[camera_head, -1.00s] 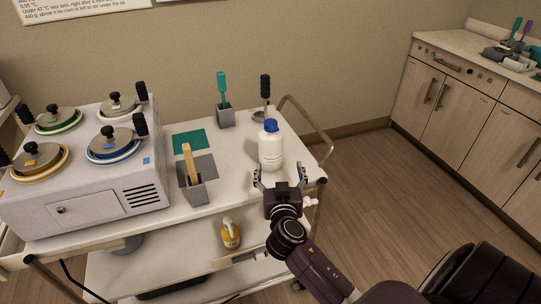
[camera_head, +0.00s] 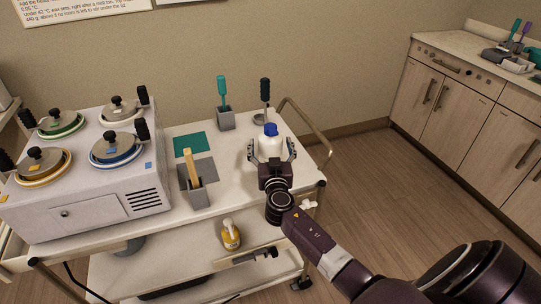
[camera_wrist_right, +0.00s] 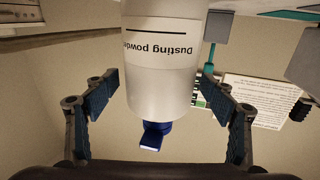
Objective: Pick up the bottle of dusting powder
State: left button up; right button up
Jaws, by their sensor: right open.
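The bottle of dusting powder (camera_head: 270,146) is white with a blue cap and stands upright on the cart top (camera_head: 232,182) near its right end. In the right wrist view the bottle (camera_wrist_right: 162,75) appears upside down, and its label reads "Dusting powder". My right gripper (camera_head: 271,152) is open, with one finger on each side of the bottle. In the wrist view, gaps show between the bottle and both fingers (camera_wrist_right: 160,105). The lower part of the bottle is hidden behind my gripper in the head view. My left gripper is not in view.
A wax warmer (camera_head: 95,205) with several lidded pots fills the cart's left. A grey holder with wooden sticks (camera_head: 194,190), a holder with a teal spatula (camera_head: 225,118) and a black-handled tool (camera_head: 265,92) stand nearby. A yellow bottle (camera_head: 231,235) is on the lower shelf.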

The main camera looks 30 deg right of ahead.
jog(key=shift+w+d, duration=0.1)
jog(key=shift+w, duration=0.1)
jog(key=shift+c, duration=0.2)
jog(key=c, duration=1.9)
jog(key=shift+r, duration=0.15)
jog(key=shift+r, duration=0.55)
notch_tip(320, 180, up, 19)
jog(key=shift+f+p, duration=0.15)
jog(key=shift+p, duration=0.85)
